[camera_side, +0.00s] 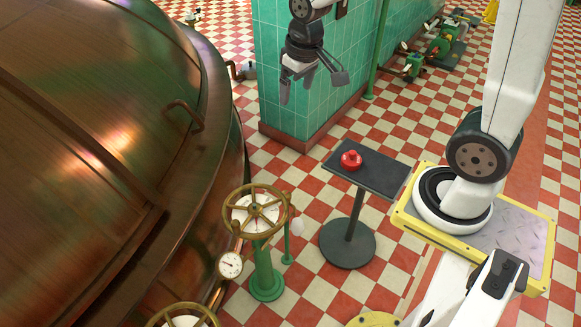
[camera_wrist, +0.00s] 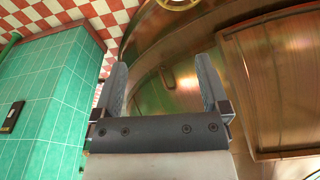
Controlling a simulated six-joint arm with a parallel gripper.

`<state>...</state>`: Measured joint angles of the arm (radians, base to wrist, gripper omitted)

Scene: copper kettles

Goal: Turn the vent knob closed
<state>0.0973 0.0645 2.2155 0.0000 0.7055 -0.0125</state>
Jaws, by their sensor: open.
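A red round knob (camera_side: 351,160), the likely vent knob, sits on the flat dark top of a pedestal stand (camera_side: 372,178) in the side view. Its turn position is too small to tell. My gripper (camera_side: 312,88) hangs high up near the green tiled wall, above and to the left of the knob in the picture and well apart from it. Its two fingers are spread and nothing is between them. In the wrist view my gripper (camera_wrist: 162,70) is also open and empty, and the knob does not show there.
A large copper kettle (camera_side: 100,130) fills the left. A brass handwheel (camera_side: 256,211) on a green post and a gauge (camera_side: 231,265) stand between kettle and pedestal. A green tiled wall (camera_side: 350,60) rises behind. Checkered floor around the stand is mostly clear.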

